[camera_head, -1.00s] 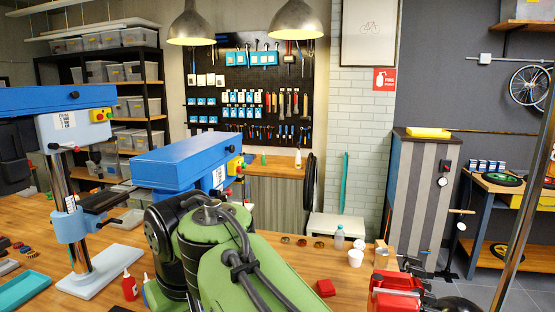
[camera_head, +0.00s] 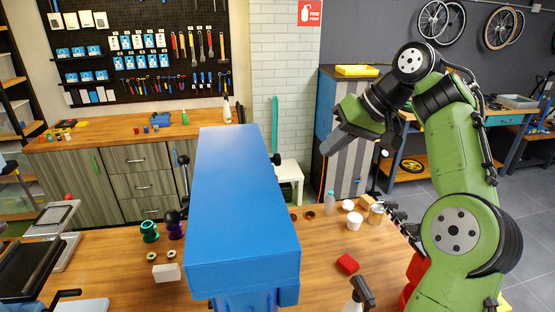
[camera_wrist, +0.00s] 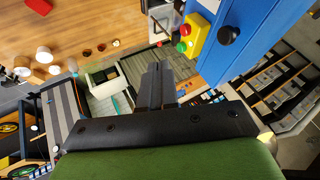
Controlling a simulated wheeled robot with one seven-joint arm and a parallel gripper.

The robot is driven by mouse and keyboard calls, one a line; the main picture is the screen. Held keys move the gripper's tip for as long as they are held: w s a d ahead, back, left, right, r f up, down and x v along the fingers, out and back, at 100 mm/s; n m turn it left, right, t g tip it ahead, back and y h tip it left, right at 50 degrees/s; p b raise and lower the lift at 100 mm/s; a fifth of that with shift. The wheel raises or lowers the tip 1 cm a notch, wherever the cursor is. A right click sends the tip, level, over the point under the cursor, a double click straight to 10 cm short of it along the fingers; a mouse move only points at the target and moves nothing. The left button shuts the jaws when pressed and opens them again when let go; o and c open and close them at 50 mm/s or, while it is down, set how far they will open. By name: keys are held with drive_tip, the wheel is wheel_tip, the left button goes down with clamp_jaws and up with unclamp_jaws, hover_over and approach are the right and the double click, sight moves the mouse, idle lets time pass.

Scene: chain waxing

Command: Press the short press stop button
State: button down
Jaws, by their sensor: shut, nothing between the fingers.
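A blue press (camera_head: 240,205) fills the middle of the head view, and its buttons are hidden there. The wrist view shows the blue press body (camera_wrist: 255,30) at the upper right, with a yellow control box (camera_wrist: 197,38) on its side. A red button (camera_wrist: 186,30) and a green button (camera_wrist: 181,47) stick out from the box's left face. My gripper (camera_head: 332,148) is raised to the right of the press in the head view. Its fingers (camera_wrist: 155,70) are shut and empty in the wrist view, below and left of the buttons and apart from them.
A red block (camera_head: 347,263), a white cup (camera_head: 354,221) and a bottle (camera_head: 329,203) stand on the wooden table right of the press. A spray bottle (camera_head: 360,293) is at the front. A grey striped cabinet (camera_head: 345,175) stands behind my gripper.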

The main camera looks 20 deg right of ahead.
drive_tip(key=w+a+f, duration=0.4)
drive_tip(key=a+f, duration=0.3)
drive_tip(key=f, duration=0.1)
drive_tip(key=shift+w, duration=0.25)
idle(0.4)
